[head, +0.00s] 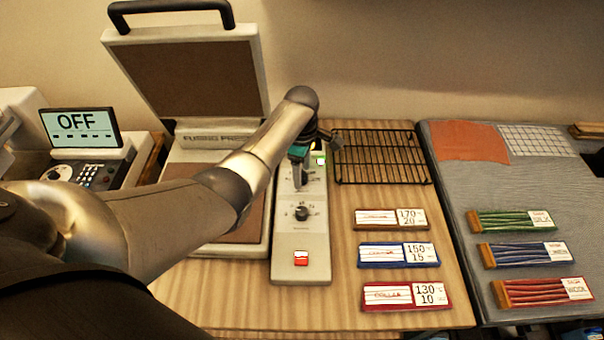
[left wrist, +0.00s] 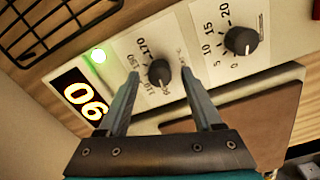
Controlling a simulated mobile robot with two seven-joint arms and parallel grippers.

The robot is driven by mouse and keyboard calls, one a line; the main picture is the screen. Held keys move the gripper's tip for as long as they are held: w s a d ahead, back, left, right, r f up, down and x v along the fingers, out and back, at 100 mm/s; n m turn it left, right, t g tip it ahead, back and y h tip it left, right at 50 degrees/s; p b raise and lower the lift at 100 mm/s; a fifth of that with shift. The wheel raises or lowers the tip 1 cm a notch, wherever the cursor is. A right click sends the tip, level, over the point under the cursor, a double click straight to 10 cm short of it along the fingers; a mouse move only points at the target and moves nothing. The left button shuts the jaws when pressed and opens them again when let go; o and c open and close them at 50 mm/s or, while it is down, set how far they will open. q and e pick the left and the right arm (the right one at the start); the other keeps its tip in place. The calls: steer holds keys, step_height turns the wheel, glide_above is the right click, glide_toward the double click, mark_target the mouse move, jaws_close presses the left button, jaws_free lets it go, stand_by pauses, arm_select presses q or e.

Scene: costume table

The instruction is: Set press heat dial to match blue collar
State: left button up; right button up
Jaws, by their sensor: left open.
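The fusing press control panel (head: 313,243) stands beside the press. My left gripper (head: 303,156) is over its upper part and covers the heat dial in the head view. In the left wrist view the black heat dial (left wrist: 159,72), with marks from 110 to 170, lies between the fingertips of my open left gripper (left wrist: 160,75). I cannot tell whether they touch it or where its pointer is. The lit display (left wrist: 82,97) appears turned and seems to read 90. The blue collar card (head: 398,255) shows 150 and 15. My right gripper is not in view.
A second dial (head: 302,213), marked 5 to 20, and a red switch (head: 301,258) are lower on the panel. A black wire rack (head: 381,157) is close right. Brown (head: 391,219) and red (head: 407,296) cards flank the blue one. The press lid (head: 190,80) is raised.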

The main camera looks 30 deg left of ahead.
arm_select(q)
steer(key=shift+f, duration=0.3)
steer(key=shift+c, duration=0.4)
jaws_close()
